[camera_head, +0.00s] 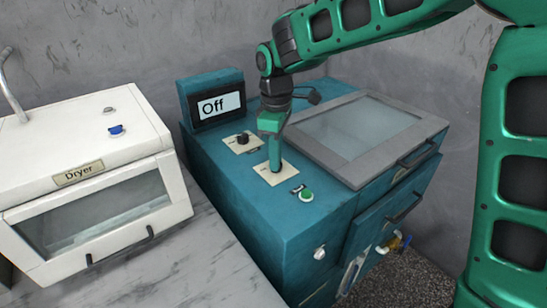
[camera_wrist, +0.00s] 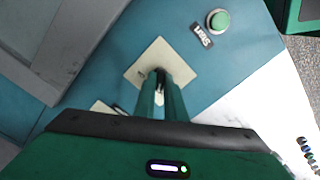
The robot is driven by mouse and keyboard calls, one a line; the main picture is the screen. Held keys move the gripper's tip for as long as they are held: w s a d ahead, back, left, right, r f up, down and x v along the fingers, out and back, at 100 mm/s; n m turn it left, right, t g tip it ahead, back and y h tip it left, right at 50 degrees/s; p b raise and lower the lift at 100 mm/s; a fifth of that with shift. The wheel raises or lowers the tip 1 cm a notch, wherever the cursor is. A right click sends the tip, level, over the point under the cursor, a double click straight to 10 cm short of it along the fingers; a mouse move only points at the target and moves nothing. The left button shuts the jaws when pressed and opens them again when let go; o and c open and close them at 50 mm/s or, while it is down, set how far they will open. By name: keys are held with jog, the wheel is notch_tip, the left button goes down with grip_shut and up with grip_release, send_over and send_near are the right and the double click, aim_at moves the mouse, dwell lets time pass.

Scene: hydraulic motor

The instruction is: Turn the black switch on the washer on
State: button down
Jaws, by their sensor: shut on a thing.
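The washer (camera_head: 225,185) is a teal machine, and its screen (camera_head: 218,106) reads "Off". Two pale square plates sit on its top. A black knob (camera_head: 243,138) stands on the farther plate, near the screen. My gripper (camera_head: 275,169) points down onto the nearer plate (camera_head: 262,174), its fingers close together. In the wrist view my gripper (camera_wrist: 161,92) is shut on a small switch at the middle of that plate (camera_wrist: 150,57). The fingers hide most of this switch, so its position is unclear.
A green button (camera_head: 306,195) with a Start label sits in front of the nearer plate. A grey-framed glass lid (camera_head: 345,178) lies close on the right. A white dryer (camera_head: 110,150) stands to the left on a marble counter (camera_head: 190,265).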

jog(key=m, duration=0.4)
jog(key=shift+m, duration=0.3)
jog(key=m, duration=0.3)
jog(key=shift+m, duration=0.3)
jog(key=m, duration=0.4)
jog(key=shift+m, duration=1.9)
jog(key=shift+s+m, duration=0.1)
jog(key=shift+m, duration=0.2)
jog(key=c, duration=1.8)
grip_release()
notch_tip(320, 180, up, 11)
jog(key=shift+f, duration=0.1)
